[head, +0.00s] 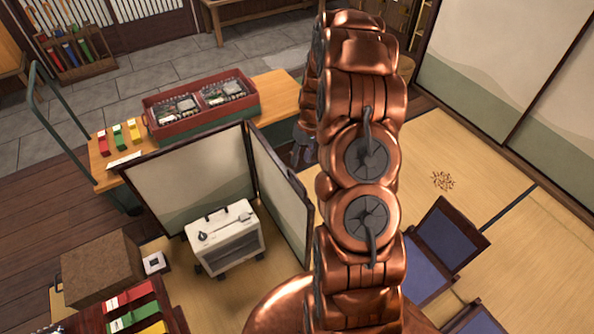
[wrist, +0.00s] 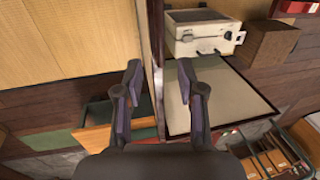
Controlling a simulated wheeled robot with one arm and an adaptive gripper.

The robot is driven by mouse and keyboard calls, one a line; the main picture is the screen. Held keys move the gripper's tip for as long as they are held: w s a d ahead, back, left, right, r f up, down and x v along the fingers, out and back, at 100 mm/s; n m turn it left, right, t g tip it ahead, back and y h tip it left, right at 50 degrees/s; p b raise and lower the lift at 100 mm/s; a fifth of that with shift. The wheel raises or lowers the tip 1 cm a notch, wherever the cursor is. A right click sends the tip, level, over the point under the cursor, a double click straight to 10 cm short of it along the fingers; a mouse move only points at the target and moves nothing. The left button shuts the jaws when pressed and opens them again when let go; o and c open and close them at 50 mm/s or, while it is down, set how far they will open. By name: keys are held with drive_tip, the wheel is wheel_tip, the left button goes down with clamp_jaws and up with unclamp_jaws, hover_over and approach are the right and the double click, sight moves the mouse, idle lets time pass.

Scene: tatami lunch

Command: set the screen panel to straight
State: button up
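A folding screen stands on the mat with two pale, dark-framed leaves at an angle. The wide leaf (head: 200,175) is behind a white appliance; the narrower-looking leaf (head: 278,190) runs toward the front right. In the wrist view, one leaf (wrist: 215,98) spreads to the right, and the other leaf (wrist: 154,40) appears nearly edge-on. My gripper (wrist: 161,78) is open, with its fingers apart on either side of that upright edge. I see no clear contact. In the head view my arm hides most of the gripper area and part of the narrow leaf's surroundings.
The white appliance (head: 225,240) stands inside the screen's angle, near a brown block (head: 100,268). A wooden table (head: 278,95) with a red box (head: 200,108) is behind the screen. Floor chairs (head: 445,240) stand at the right. The tatami (head: 470,165) beyond them is largely clear.

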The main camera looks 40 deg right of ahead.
sight(296, 177)
drive_tip(key=shift+a+f+p, duration=0.25)
drive_tip(key=shift+f+p, duration=0.1)
drive_tip(key=shift+f, duration=0.9)
drive_tip(key=shift+a+f+p, duration=0.25)
drive_tip(key=shift+f+p, duration=0.05)
drive_tip(key=shift+f, duration=1)
drive_tip(key=shift+a+f+p, duration=0.25)
drive_tip(key=shift+f+p, duration=0.1)
drive_tip(key=shift+f, duration=0.9)
clamp_jaws()
